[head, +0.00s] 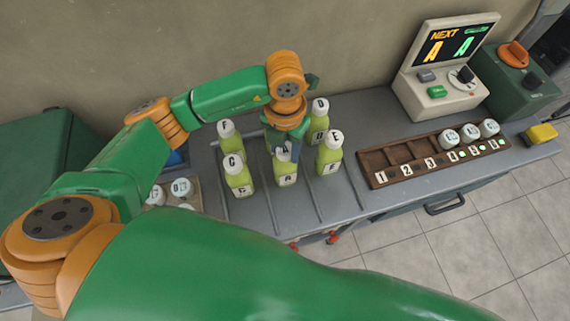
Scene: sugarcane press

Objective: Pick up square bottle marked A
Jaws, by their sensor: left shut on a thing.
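The square bottle marked A (286,174) holds yellow-green liquid and stands in the front middle of a group of bottles on the grey counter. My left gripper (287,146) comes down from above and is shut on its top. The gripper hides part of the bottle's cap. The bottle looks upright, and I cannot tell whether its base touches the counter. My right gripper is not in view.
Bottle C (238,178) stands close on the left and bottle E (329,157) on the right, with others behind. A brown numbered rack (395,152) holds several white-capped items at its right end. A console (440,80) shows an orange and a green A.

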